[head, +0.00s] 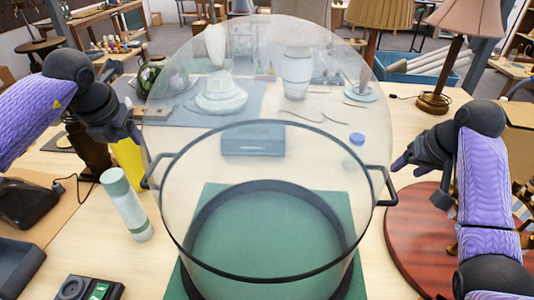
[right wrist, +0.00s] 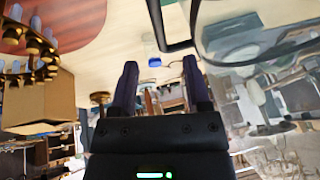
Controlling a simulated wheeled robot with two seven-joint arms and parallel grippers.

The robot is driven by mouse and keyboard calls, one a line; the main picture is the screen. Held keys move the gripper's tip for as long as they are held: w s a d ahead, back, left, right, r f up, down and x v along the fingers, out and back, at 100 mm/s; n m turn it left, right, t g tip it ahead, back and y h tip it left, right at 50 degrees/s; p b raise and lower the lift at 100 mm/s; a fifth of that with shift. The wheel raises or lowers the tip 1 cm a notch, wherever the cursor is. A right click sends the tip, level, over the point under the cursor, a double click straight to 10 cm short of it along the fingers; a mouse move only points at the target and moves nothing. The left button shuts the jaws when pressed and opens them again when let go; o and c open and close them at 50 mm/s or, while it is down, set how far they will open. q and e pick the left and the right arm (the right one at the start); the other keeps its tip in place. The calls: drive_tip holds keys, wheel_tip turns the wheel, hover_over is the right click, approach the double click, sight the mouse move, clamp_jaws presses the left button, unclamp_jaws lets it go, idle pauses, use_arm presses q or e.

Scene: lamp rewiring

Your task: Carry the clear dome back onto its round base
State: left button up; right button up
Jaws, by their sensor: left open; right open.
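The clear dome (head: 260,50) stands in the middle of the head view, with a thin black rim and a black handle on each side. The round base (head: 200,225), a dark ring, shows through the dome below the rim, on a green mat (head: 352,222). My left gripper (head: 138,136) is open near the left handle (head: 150,172). My right gripper (head: 398,166) is open beside the right handle (head: 385,187). In the right wrist view, the handle (right wrist: 160,25) lies beyond the empty fingertips (right wrist: 160,68), apart from them.
A pale bottle (head: 127,207) with a green cap stands left of the dome. A round reddish wooden board (head: 405,235) lies under my right arm. Lamps (head: 460,40) and a blue bin (head: 415,70) stand at the back right. A blue box (head: 253,140) shows through the dome.

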sight(143, 182)
use_arm(q)
wheel_tip(143, 182, down, 8)
drive_tip(key=shift+f, duration=0.25)
use_arm(e)
drive_tip(key=x, duration=0.5)
drive_tip(key=shift+f, duration=0.15)
use_arm(q)
drive_tip(key=x, duration=0.7)
use_arm(e)
drive_tip(key=x, duration=0.4)
drive_tip(key=shift+w+f, duration=0.25)
drive_tip(key=shift+f, duration=0.05)
use_arm(q)
drive_tip(key=shift+w, duration=0.1)
clamp_jaws()
use_arm(e)
clamp_jaws()
drive_tip(key=shift+r, duration=0.1)
